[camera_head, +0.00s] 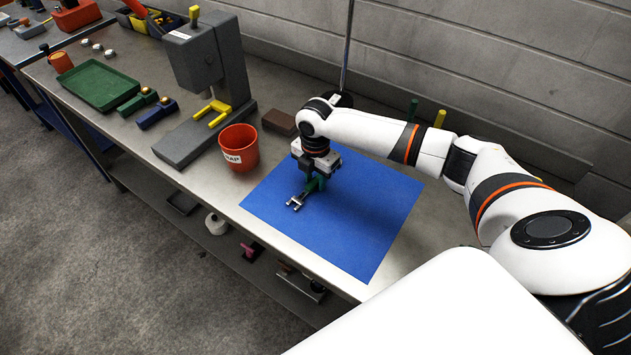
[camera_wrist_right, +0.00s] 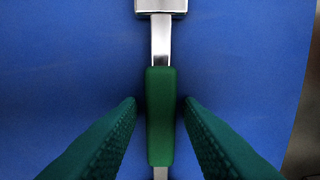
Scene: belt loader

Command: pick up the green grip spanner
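The green grip spanner lies on the blue mat (camera_head: 353,225). In the right wrist view its green grip (camera_wrist_right: 160,115) runs upright in the picture, with the metal shank and part of the head at the top. In the head view the metal head (camera_head: 295,203) shows at the mat's left part, and the grip is partly hidden by my gripper. My right gripper (camera_wrist_right: 160,104) points down over the spanner. Its two green fingers stand on either side of the grip, with a small gap on each side. My left gripper is not in view.
A red scrap cup (camera_head: 239,149) stands left of the mat. A brown block (camera_head: 279,122) sits behind it. A grey press with a yellow fork (camera_head: 212,112) and a green tray (camera_head: 95,86) stand further left. Blocky wall runs along the back.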

